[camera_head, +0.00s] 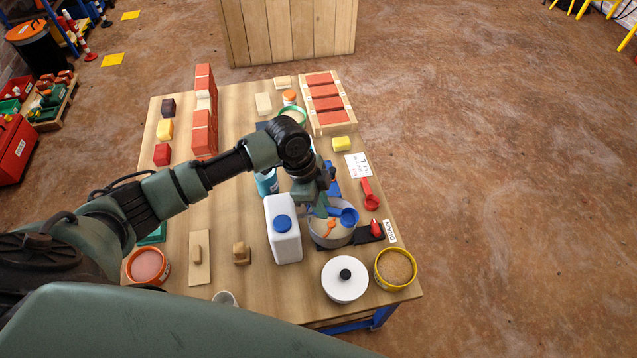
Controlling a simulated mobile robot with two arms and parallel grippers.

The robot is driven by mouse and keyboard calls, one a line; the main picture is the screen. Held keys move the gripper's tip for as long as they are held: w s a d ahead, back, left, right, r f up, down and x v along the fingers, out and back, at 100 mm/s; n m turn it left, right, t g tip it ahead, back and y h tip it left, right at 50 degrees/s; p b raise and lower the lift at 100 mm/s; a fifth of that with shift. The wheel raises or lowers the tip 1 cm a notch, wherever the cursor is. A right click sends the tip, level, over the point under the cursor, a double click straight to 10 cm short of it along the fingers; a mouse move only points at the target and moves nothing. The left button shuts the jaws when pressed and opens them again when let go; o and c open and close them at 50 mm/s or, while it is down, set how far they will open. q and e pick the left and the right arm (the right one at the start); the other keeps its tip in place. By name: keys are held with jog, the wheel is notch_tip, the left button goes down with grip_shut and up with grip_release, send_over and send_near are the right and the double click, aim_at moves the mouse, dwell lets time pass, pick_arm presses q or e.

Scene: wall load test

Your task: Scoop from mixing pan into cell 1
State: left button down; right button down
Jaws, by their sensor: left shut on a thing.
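The mixing pan (316,238) is a grey round pan with pale material in it, near the right side of the table. My left gripper (324,203) is above the pan, pointing down, and is shut on a blue scoop (348,215). The scoop's bowl is over the pan's right part; I cannot tell whether it touches the material or holds any. A small orange piece (331,227) shows at the pan. I cannot make out which place is cell 1. My right gripper is not in view.
A white jug (284,236) with a blue cap stands close left of the pan. A white lidded pot (345,284) and a yellow tub (395,268) stand in front. A red scoop (370,196) lies to the right. A red brick wall (203,125) and a bricked wooden frame (345,123) are farther back.

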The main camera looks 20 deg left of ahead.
pick_arm(q)
jog(key=w+a+m+g, duration=0.1)
jog(key=w+a+m, duration=0.1)
jog(key=w+m, duration=0.25)
jog(key=shift+s+d+f+m+y+b, duration=0.1)
jog(key=shift+f+y+b, duration=0.45)
jog(key=shift+f, duration=0.6)
jog(key=shift+s+d+f+m+y+b, duration=0.15)
jog(key=shift+f+y+b, duration=0.2)
jog(key=shift+f+y, duration=0.6)
jog(key=shift+s+d+f+m+y+b, duration=0.1)
jog(key=shift+f+y+b, duration=0.35)
jog(key=shift+f, duration=1.1)
jog(key=shift+s+f, duration=0.1)
